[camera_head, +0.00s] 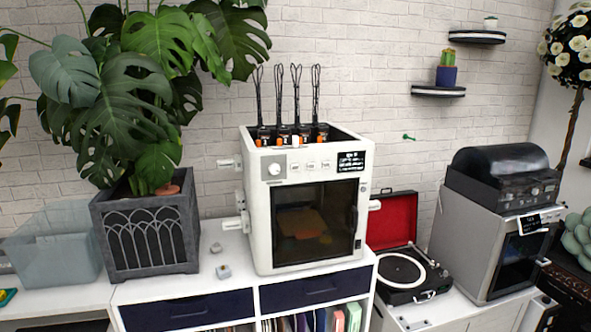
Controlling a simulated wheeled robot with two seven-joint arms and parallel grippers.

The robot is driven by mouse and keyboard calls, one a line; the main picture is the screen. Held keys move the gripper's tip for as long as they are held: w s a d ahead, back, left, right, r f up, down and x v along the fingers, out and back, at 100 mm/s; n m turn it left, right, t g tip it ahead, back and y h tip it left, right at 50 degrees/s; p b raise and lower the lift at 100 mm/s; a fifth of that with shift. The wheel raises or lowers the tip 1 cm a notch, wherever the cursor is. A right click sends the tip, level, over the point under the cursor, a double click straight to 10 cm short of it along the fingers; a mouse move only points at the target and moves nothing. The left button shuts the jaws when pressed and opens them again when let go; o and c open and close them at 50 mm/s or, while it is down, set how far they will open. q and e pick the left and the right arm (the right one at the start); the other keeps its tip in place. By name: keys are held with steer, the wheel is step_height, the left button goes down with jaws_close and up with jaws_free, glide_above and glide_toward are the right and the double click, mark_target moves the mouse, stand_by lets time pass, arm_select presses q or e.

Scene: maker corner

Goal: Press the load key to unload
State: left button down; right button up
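A white boxy machine (258,220) with a dark glass door (314,225) stands on the white cabinet in the middle. Its front panel has a round knob (274,169), a row of small pale keys (311,166) and a lit dark display (351,161). The key labels are too small to read, so I cannot tell which one is the load key. Several black looped stems with orange parts stand up from its top. An orange shape shows dimly behind the door. Neither of my grippers is in view.
A large plant in a dark planter (148,235) and a translucent bin (52,248) stand left of the machine. An open red-lidded record player (405,272) and a silver appliance (466,246) stand to the right. The white cabinet top (190,283) has small objects but free room.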

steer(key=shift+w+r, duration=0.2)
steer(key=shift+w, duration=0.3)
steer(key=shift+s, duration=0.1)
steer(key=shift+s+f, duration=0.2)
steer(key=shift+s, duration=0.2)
